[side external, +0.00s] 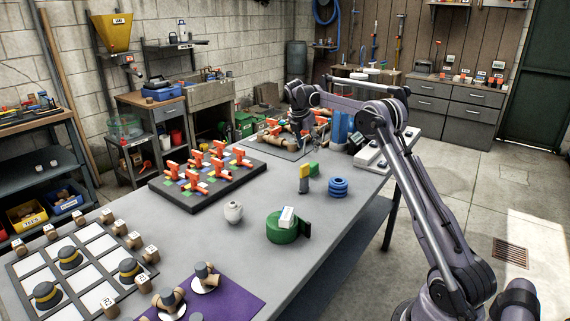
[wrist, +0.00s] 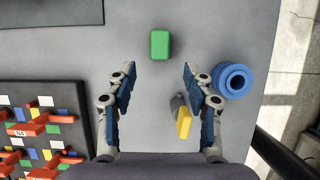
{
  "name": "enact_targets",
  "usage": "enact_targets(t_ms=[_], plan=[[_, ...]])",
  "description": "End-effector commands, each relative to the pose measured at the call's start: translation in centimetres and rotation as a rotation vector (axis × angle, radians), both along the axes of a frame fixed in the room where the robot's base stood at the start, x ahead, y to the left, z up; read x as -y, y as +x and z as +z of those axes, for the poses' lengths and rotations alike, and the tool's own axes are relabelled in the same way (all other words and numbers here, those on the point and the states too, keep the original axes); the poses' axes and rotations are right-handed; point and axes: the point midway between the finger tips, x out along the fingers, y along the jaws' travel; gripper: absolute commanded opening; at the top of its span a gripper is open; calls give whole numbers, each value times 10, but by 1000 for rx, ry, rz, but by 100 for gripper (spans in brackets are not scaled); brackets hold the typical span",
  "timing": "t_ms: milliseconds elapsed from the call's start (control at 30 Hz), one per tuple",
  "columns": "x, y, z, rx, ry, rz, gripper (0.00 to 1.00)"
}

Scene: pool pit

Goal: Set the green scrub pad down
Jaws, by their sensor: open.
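The yellow-and-grey block also shows in the wrist view (wrist: 184,122), close to the right finger. In the side view my gripper's fingers are hard to make out.
A stack of blue rings (side external: 338,187) stands right of the pad. A dark board with orange clamps (side external: 170,194) lies to the left. A green round container (side external: 282,230) with a white block and a pale pot (side external: 233,212) stand nearer. Bare table lies between them.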

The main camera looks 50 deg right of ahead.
Motion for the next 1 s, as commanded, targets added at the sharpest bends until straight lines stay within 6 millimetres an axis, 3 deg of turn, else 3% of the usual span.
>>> enact_targets(t_ms=[167,267,467,667,1000], plan=[[-8,0,12,8,1,-7,52],[-23,0,23,46,6,-41,52],[-87,-5,57,208,41,-198,52],[-157,-27,84,380,115,-385,52],[-267,-94,96,618,307,-724,52]])
